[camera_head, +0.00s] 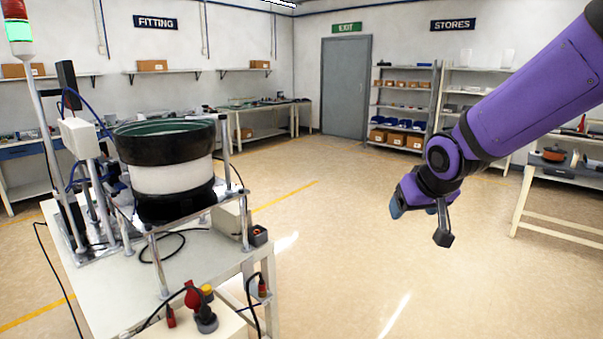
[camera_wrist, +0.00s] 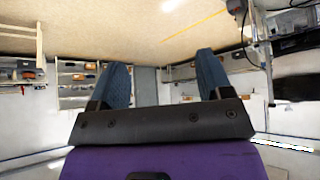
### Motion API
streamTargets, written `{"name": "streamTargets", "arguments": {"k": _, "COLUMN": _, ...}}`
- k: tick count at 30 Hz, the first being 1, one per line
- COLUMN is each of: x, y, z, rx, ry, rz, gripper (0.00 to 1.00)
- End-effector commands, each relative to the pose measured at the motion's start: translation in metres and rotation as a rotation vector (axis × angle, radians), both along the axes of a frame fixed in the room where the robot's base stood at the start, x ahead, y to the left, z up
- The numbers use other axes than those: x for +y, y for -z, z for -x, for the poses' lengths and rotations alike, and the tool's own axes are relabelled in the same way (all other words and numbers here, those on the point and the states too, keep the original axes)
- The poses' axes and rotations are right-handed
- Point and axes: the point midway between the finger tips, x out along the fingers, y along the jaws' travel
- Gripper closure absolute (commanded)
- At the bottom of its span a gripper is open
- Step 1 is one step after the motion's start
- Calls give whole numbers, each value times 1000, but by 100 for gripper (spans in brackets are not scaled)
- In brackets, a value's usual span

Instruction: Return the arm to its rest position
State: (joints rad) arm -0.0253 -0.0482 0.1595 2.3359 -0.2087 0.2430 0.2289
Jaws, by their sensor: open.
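My purple arm reaches in from the upper right in the head view. My gripper (camera_head: 396,208) hangs at its end over open floor, right of the feeder bench and apart from it. In the wrist view my gripper (camera_wrist: 163,82) shows two blue fingers spread wide, with nothing between them. The wrist view is upside down, with the floor at the top and the shelves and door behind the fingers.
A bowl feeder (camera_head: 172,178) with a black bowl stands on a white bench (camera_head: 108,290) at the left. A workbench (camera_head: 560,180) stands at the right. Shelves (camera_head: 402,105) and a grey door (camera_head: 346,87) are at the back. The middle floor is clear.

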Motion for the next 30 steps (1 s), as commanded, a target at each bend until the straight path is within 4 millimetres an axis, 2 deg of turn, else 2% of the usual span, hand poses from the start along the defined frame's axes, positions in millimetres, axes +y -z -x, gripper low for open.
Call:
{"name": "streamTargets", "arguments": {"k": 1, "x": -8, "y": -13, "z": 14, "rx": 0, "ry": 16, "rz": 10, "gripper": 28}}
{"name": "streamTargets", "arguments": {"k": 3, "x": -18, "y": -26, "z": 33, "rx": 11, "ry": 36, "rz": 22, "gripper": 28}}
{"name": "streamTargets", "arguments": {"k": 9, "x": -43, "y": -56, "z": 91, "rx": 47, "ry": 85, "rz": 38, "gripper": 28}}
{"name": "streamTargets", "arguments": {"k": 15, "x": -61, "y": -75, "z": 154, "rx": 86, "ry": 122, "rz": 29, "gripper": 28}}
{"name": "streamTargets", "arguments": {"k": 21, "x": -71, "y": -83, "z": 213, "rx": 125, "ry": 139, "rz": 3, "gripper": 28}}
{"name": "streamTargets", "arguments": {"k": 25, "x": -74, "y": -84, "z": 239, "rx": 144, "ry": 139, "rz": -15, "gripper": 28}}
{"name": "streamTargets", "arguments": {"k": 30, "x": -75, "y": -83, "z": 254, "rx": 156, "ry": 138, "rz": -25, "gripper": 28}}
